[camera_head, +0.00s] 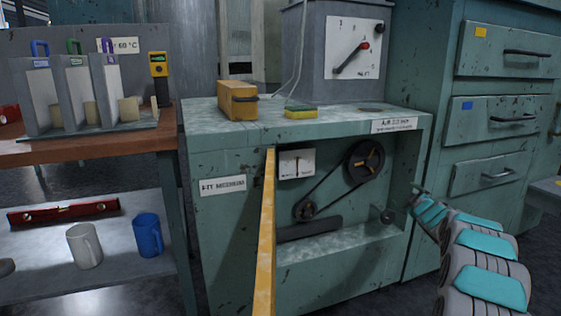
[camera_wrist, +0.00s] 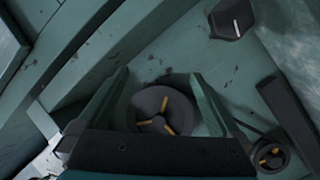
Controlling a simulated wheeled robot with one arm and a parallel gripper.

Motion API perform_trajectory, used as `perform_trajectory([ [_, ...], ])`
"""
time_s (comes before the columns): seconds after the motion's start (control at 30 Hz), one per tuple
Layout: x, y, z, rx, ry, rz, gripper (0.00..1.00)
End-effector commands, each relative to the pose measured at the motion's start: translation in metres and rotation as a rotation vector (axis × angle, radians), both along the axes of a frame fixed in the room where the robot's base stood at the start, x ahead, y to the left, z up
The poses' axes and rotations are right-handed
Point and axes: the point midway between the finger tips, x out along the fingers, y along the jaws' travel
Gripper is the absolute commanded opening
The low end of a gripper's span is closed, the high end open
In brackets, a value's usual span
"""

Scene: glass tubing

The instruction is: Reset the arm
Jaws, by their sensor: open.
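My arm (camera_head: 487,265) with teal covers reaches up from the lower right in the head view. Its end is at the right edge of the open teal machine cabinet (camera_head: 218,225); the fingers are hard to make out there. In the wrist view my gripper (camera_wrist: 160,75) is open, its two fingers apart with nothing held between them. The large dark pulley with yellow spokes (camera_wrist: 160,112) shows behind and between the fingers; it also shows in the head view (camera_head: 365,160).
A yellow-edged door (camera_head: 266,230) stands open at the cabinet's front. A small pulley (camera_head: 305,210), a belt and a dark knob (camera_head: 388,216) are inside. A drawer cabinet (camera_head: 500,120) stands right of it. A yellow box (camera_head: 238,100) and sponge (camera_head: 300,112) lie on top.

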Motion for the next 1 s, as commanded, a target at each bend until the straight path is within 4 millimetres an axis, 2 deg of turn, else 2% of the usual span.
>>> perform_trajectory([
  [0.03, -0.006, 0.008, 0.016, 0.019, 0.020, -0.028, 1.00],
  [0.17, -0.029, 0.020, 0.034, 0.076, 0.096, -0.116, 1.00],
  [0.27, -0.051, 0.033, 0.043, 0.122, 0.163, -0.177, 1.00],
  [0.47, -0.110, 0.064, 0.054, 0.209, 0.307, -0.290, 1.00],
  [0.77, -0.231, 0.120, 0.050, 0.332, 0.566, -0.437, 1.00],
  [0.97, -0.330, 0.163, 0.041, 0.403, 0.758, -0.518, 1.00],
  [1.0, -0.352, 0.172, 0.039, 0.414, 0.799, -0.533, 1.00],
])
